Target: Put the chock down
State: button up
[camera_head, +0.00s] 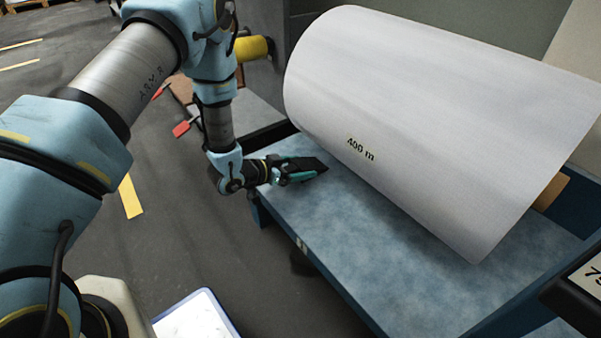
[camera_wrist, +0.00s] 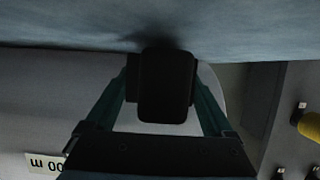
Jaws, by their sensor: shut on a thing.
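My gripper (camera_head: 297,175) is shut on the black chock (camera_head: 312,164) at the left end of the blue platform (camera_head: 330,225). In the wrist view the dark chock (camera_wrist: 165,88) sits between the two teal fingers, with a dark shadow against the blue surface (camera_wrist: 60,25) at its far edge. The chock is at or very close to the platform; I cannot tell whether it bears on it. The big white roll (camera_head: 440,110), labelled "400 m", lies beside the chock, to its right. A gap shows between chock and roll in the head view.
The platform's front is bare along the roll. A wooden-coloured block (camera_head: 551,191) shows by the roll's far right end. A yellow cylinder (camera_head: 252,48) and red-ended items (camera_head: 182,128) are behind my arm. A white, blue-edged panel (camera_head: 195,316) is at the bottom.

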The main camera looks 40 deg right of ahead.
jog(key=shift+d+f+b, duration=0.2)
jog(key=shift+f+b, duration=0.1)
jog(key=shift+f, duration=0.5)
jog(key=shift+r, duration=0.1)
jog(key=o, duration=1.5)
jog(key=shift+a+r, duration=0.1)
jog(key=shift+a, duration=0.15)
jog(key=p+v, duration=0.3)
jog(key=v, duration=0.8)
jog(key=shift+a, duration=0.3)
